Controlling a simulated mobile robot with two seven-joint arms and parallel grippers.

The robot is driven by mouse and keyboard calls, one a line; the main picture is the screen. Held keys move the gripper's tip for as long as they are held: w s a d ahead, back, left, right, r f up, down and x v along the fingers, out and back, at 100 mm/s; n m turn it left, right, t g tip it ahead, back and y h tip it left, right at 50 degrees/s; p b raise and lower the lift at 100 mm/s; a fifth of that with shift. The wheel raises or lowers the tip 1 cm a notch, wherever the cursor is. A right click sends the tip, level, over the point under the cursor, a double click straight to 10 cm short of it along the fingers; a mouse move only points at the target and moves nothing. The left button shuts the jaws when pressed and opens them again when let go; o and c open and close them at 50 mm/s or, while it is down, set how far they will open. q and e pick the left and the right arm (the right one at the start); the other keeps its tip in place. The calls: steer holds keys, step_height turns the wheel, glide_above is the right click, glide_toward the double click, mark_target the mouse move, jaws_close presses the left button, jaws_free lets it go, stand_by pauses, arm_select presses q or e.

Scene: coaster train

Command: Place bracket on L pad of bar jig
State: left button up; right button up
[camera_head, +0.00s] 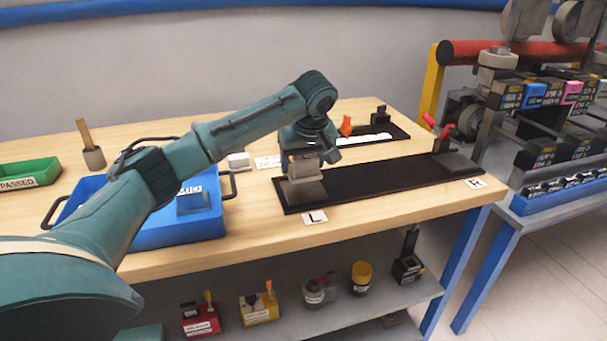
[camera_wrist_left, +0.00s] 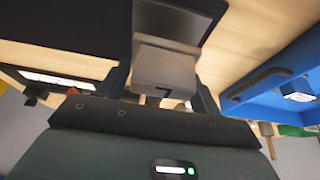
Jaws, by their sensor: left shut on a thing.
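The bar jig (camera_head: 385,182) is a long black plate on the wooden table, with a grey pad at each end. The L pad (camera_head: 306,196) is at its left end, beside the white "L" label (camera_head: 314,217). My left gripper (camera_head: 303,173) is directly over that pad, shut on a beige-grey bracket (camera_head: 304,180). In the left wrist view the bracket (camera_wrist_left: 165,68) sits between the two fingers, with the grey L pad (camera_wrist_left: 178,20) just beyond it. I cannot tell whether the bracket touches the pad. My right gripper is not in view.
A blue bin (camera_head: 180,232) with a handle stands left of the jig, partly behind my left arm. A red-handled clamp (camera_head: 441,132) is at the jig's right end. Another black fixture (camera_head: 388,134) lies behind. A green tray (camera_head: 28,174) is far left.

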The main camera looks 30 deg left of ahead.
mark_target(303, 175)
arm_select(q)
steer(key=shift+d+f, duration=0.1)
steer(key=shift+f, duration=1.5)
steer(key=shift+f, duration=0.1)
steer(key=o, duration=1.3)
steer(key=shift+f, duration=0.1)
steer(key=v, duration=1.2)
steer(key=shift+p, duration=0.4)
